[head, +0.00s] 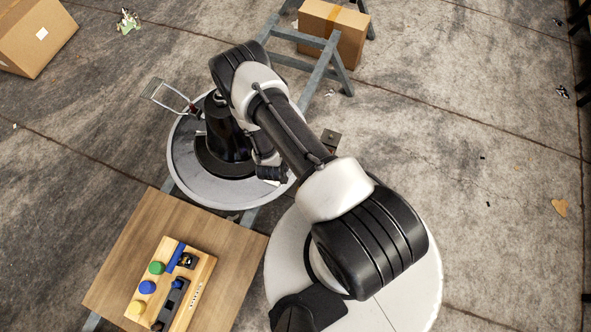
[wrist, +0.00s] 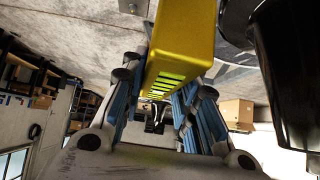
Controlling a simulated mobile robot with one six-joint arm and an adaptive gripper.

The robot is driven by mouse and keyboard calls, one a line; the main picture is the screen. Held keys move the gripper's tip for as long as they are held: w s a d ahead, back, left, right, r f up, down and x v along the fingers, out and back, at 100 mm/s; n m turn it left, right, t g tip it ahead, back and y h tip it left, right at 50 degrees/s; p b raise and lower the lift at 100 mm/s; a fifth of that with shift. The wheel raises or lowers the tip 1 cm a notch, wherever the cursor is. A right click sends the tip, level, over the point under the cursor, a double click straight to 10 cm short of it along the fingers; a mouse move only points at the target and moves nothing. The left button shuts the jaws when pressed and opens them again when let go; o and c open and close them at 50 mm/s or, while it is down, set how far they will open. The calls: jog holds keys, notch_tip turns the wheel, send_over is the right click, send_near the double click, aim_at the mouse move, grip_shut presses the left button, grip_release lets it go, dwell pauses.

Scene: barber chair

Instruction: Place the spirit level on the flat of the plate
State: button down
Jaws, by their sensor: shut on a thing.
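The plate (head: 184,168) is a round grey metal disc on the floor in the head view, with a black column (head: 228,135) rising from its middle. In the wrist view my gripper (wrist: 158,95) is shut on the yellow spirit level (wrist: 185,40), which has a row of bright green slots. The level's far end runs out of the top of the picture. I cannot tell whether it touches the plate. A black part (wrist: 290,75) stands close on the right.
A wooden table (head: 122,235) holds a wooden block (head: 206,271) with coloured knobs and tools. A metal footrest frame (head: 165,93) juts from the column. A grey steel frame (head: 318,75) and a cardboard box (head: 335,30) are behind. The floor at right is mostly clear.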

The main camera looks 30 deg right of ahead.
notch_tip(320, 180, down, 20)
jog(key=b, duration=0.7)
jog(key=shift+r+b, duration=0.1)
jog(key=shift+b, duration=0.25)
jog(key=shift+r, duration=0.1)
jog(key=c, duration=1.2)
grip_release()
jog(key=shift+f, duration=0.2)
jog(key=shift+c, duration=0.2)
